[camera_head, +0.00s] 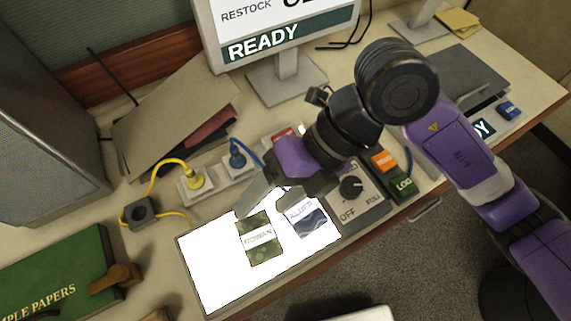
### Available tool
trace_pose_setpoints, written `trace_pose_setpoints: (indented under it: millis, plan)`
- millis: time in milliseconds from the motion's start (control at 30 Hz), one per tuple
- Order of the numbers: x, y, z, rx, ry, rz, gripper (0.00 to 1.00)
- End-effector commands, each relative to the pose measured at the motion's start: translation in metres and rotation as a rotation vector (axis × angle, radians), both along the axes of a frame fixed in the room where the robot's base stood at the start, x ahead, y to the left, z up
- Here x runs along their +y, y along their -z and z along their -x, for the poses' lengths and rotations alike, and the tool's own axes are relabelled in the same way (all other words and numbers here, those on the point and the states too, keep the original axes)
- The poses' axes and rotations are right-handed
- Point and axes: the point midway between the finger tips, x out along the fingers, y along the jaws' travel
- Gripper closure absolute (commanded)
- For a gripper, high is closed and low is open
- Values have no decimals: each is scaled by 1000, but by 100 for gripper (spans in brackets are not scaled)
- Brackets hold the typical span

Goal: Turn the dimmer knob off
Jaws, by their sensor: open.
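The dimmer knob (351,187) is a round black knob on a grey control box (366,212) at the right end of the light panel. The box is marked OFF at lower left and FULL at right. I cannot tell clearly where the knob points. The light panel (215,279) glows bright white. My gripper (262,208) is open, with nothing seen between its fingers. It is left of the knob and apart from it, over the panel's back edge. One grey finger shows clearly; the other is hard to make out against the glow.
Two marbled sheets, ROWAN (261,238) and ALDER (307,217), lie on the panel. Orange and green buttons (397,172) sit right of the knob box. A power strip (196,181) with yellow and blue plugs, a monitor (284,80) and a green book (58,275) stand around.

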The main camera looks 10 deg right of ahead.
Motion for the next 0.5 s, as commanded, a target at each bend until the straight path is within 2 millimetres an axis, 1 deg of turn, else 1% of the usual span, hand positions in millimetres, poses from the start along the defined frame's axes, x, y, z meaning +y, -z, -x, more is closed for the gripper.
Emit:
trace_pose_setpoints:
  millis: [33, 67, 100, 167, 200, 233, 300, 333, 400, 500]
  plan:
    - [-33, 14, -13, -19, 41, 132, 35]
    - [-51, 21, -19, -26, 65, 201, 35]
    - [-74, 29, -26, -36, 97, 287, 35]
    - [-106, 38, -35, -46, 141, 401, 35]
    - [-125, 42, -39, -53, 167, 465, 35]
    - [-138, 44, -42, -58, 185, 508, 35]
    - [-162, 47, -46, -65, 217, 585, 35]
    - [-169, 47, -48, -67, 228, 609, 35]
    - [-181, 49, -50, -71, 246, 648, 35]
    - [-188, 54, -50, -70, 255, 669, 35]
